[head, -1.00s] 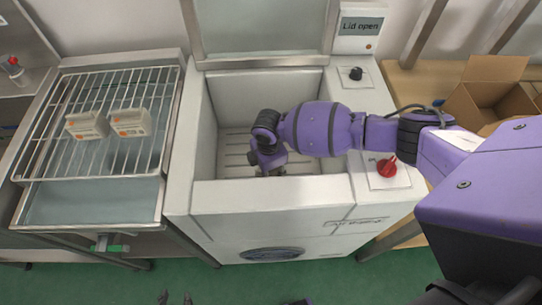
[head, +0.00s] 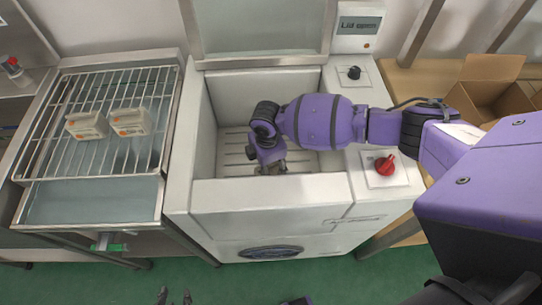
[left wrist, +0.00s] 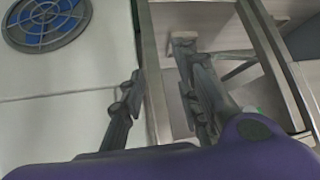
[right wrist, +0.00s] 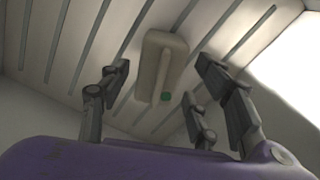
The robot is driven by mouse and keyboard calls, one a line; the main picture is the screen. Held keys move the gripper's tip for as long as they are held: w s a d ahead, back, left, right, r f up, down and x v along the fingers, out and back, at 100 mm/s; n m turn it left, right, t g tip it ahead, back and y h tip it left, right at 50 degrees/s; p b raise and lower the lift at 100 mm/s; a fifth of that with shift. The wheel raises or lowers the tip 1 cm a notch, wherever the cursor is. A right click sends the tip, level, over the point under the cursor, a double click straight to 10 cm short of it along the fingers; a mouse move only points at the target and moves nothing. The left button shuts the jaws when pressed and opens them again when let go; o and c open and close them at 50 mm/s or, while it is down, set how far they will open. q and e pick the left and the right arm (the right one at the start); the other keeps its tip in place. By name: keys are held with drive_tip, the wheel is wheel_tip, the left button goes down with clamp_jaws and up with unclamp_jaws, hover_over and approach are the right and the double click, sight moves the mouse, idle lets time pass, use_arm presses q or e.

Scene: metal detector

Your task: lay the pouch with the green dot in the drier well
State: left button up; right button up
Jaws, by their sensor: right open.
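The pouch with the green dot (right wrist: 162,62) is a beige packet lying on the slatted floor of the drier well (right wrist: 55,45) in the right wrist view. Its green dot is at the end nearer my gripper. My right gripper (right wrist: 165,90) is open inside the well, its fingers apart on either side of the pouch's near end. I cannot tell whether they touch it. In the head view my right gripper (head: 270,165) is low in the well (head: 235,150), and the pouch is hidden. My left gripper (left wrist: 160,85) is open and empty, low in front of the drier.
Two pale pouches with orange marks (head: 87,125) (head: 131,121) lie on the wire rack (head: 60,160) at left. The drier's lid (head: 262,25) is raised. A red knob (head: 385,165) and black knob (head: 354,73) are on its right side. A cardboard box (head: 485,95) is far right.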

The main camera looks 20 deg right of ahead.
wheel_tip(320, 180, up, 10)
drive_tip(key=shift+f+p, duration=0.15)
drive_tip(key=shift+p, duration=0.25)
idle(0.5)
